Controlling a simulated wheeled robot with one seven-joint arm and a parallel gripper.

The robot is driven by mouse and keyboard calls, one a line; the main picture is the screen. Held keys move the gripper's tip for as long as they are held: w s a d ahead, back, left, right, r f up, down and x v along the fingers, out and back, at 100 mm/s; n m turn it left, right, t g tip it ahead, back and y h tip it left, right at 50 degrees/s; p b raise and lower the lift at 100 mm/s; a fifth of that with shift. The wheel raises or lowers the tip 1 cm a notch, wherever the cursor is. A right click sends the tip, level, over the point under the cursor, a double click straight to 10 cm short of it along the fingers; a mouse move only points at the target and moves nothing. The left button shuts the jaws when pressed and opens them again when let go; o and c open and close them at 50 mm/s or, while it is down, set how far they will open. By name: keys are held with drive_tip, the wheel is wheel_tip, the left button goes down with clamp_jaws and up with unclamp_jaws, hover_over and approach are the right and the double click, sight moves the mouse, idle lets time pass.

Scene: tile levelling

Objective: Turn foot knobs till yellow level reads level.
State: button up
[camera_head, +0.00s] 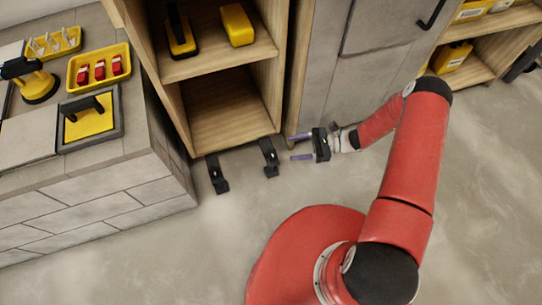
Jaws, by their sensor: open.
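My gripper (293,147) is at the centre, low in front of the grey cabinet door. Its two purple fingers are apart and point left, with nothing between them. Two black upright parts stand at the shelf's foot: a nearer black part (217,174) and a farther black part (269,158), which is just left of my fingertips and apart from them. I cannot tell whether these are the foot knobs. No level with a readable bubble shows. A yellow block (238,25) on the shelf and a yellow plate with a black handle (90,121) on the counter are too small to identify.
The tiled counter (75,205) at left holds yellow trays (99,69) with small red pieces and white pieces. The open wooden shelf (229,108) and grey cabinet (360,55) stand behind. The grey floor (140,265) is clear at lower left.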

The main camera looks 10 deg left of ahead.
sight(271, 153)
drive_tip(key=shift+m+t+y, duration=0.5)
drive_tip(key=shift+m+y, duration=0.1)
drive_tip(key=shift+m, duration=0.2)
drive_tip(key=s+a+f, duration=0.1)
drive_tip(key=a, duration=0.1)
drive_tip(key=a+f, duration=0.1)
drive_tip(key=a, duration=0.2)
drive_tip(key=s+a+f, duration=0.1)
drive_tip(key=a, duration=0.2)
drive_tip(key=shift+s+a+f, duration=0.15)
drive_tip(key=shift+s+a, duration=0.1)
drive_tip(key=shift+s, duration=0.05)
drive_tip(key=c, duration=1)
drive_tip(key=shift+o, duration=0.2)
